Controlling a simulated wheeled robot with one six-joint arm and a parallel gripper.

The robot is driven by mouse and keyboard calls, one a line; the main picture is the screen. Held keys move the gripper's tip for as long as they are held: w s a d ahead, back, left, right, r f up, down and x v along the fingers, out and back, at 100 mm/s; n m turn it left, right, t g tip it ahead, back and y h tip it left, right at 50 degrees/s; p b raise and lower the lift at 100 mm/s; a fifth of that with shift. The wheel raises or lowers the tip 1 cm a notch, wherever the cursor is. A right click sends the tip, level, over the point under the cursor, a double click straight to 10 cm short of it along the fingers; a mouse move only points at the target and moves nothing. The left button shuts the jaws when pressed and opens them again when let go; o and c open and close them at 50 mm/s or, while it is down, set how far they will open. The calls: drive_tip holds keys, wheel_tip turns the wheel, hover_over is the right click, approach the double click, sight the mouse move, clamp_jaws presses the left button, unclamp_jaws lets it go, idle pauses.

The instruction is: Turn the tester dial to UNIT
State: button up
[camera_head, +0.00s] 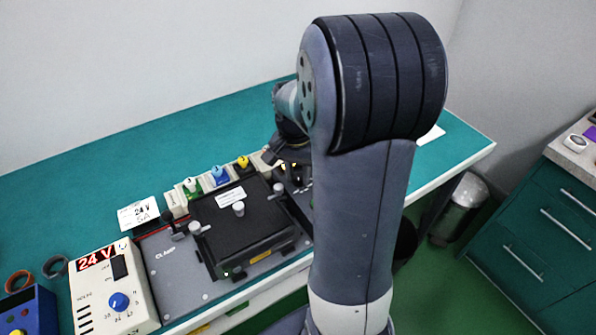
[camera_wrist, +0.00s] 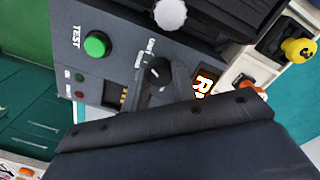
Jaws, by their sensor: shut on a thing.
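The tester panel (camera_wrist: 110,65) fills the upper part of the wrist view, with a green button (camera_wrist: 95,44) marked TEST. The dark tester dial (camera_wrist: 158,72) is right of that button, with UNIT and a second small label just above and left of it. My gripper (camera_wrist: 160,92) is shut on the dial, its dark body crossing the bottom of the wrist view. The dial's pointer is too small and dark to read surely. In the head view my gripper (camera_head: 290,163) is at the right end of the test fixture, and my arm hides the panel.
A black box-like unit (camera_head: 238,230) sits in the fixture on the green bench (camera_head: 110,165). Several coloured knobs stand behind it, one yellow (camera_wrist: 299,50). An orange-lit display (camera_wrist: 203,82) is beside the dial. A white 24 V supply (camera_head: 110,290) stands at left.

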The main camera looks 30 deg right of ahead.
sight(296, 176)
drive_tip(key=shift+m, duration=0.7)
drive_tip(key=o, duration=1)
drive_tip(key=shift+r, duration=0.15)
wheel_tip(296, 176, up, 11)
drive_tip(key=shift+w+a+f, duration=0.15)
drive_tip(key=shift+w+f, duration=0.05)
drive_tip(key=shift+f, duration=0.1)
